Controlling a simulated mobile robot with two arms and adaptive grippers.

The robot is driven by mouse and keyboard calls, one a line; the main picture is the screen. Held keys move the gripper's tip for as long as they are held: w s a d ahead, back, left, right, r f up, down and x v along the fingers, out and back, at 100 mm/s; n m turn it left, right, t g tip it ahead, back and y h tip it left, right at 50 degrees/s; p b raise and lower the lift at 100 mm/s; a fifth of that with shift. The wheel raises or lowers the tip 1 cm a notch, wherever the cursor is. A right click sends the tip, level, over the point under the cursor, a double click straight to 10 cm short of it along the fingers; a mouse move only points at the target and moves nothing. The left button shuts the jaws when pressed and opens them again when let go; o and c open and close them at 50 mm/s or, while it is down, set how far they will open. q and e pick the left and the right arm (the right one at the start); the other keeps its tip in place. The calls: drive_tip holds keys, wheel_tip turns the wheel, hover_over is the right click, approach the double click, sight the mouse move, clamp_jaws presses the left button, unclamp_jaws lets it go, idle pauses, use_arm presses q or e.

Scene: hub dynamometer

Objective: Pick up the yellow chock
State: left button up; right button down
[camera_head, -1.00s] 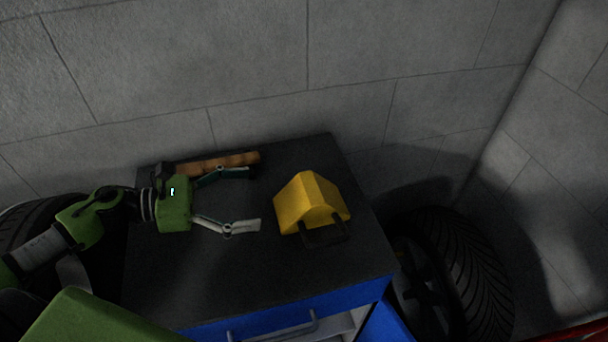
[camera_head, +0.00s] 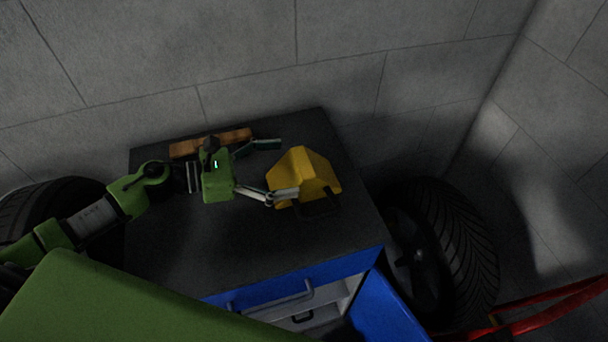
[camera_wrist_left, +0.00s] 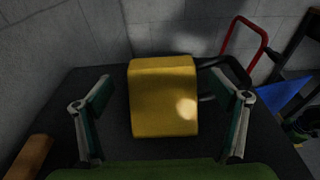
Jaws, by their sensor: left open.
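The yellow chock (camera_head: 311,174) sits on the dark top of the cabinet (camera_head: 190,260), toward its right side, with a black handle (camera_head: 318,207) on its near side. In the left wrist view the chock (camera_wrist_left: 163,97) stands between the two fingers, its handle toward the right finger. My left gripper (camera_head: 281,168) is open. In the head view its near finger overlaps the chock's left edge and its far finger is behind and to the left. Whether a finger touches the chock cannot be told. My right gripper is not in view.
A brown wooden-looking bar (camera_head: 211,142) lies at the back of the top, also in the left wrist view (camera_wrist_left: 29,158). The cabinet is blue with an open drawer (camera_head: 309,302). Tires stand right (camera_head: 446,243) and left (camera_head: 50,205). A grey wall is behind; a red frame (camera_head: 545,303) is at right.

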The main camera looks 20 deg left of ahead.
sight(306, 161)
use_arm(q)
drive_tip(key=d+p, duration=0.1)
drive_tip(key=w+d, duration=0.1)
drive_tip(key=w+d+p, duration=0.1)
drive_tip(key=shift+w+d+r+p, duration=0.1)
drive_tip(key=shift+w+d+p, duration=0.15)
drive_tip(key=shift+d+p, duration=0.15)
drive_tip(key=shift+d+f, duration=0.2)
drive_tip(key=shift+a, duration=0.1)
drive_tip(key=c, duration=1.6)
drive_tip(key=shift+w+r, duration=0.1)
drive_tip(key=shift+r, duration=0.05)
drive_tip(key=c, duration=0.4)
drive_tip(key=shift+o, duration=0.2)
drive_tip(key=shift+r, duration=0.1)
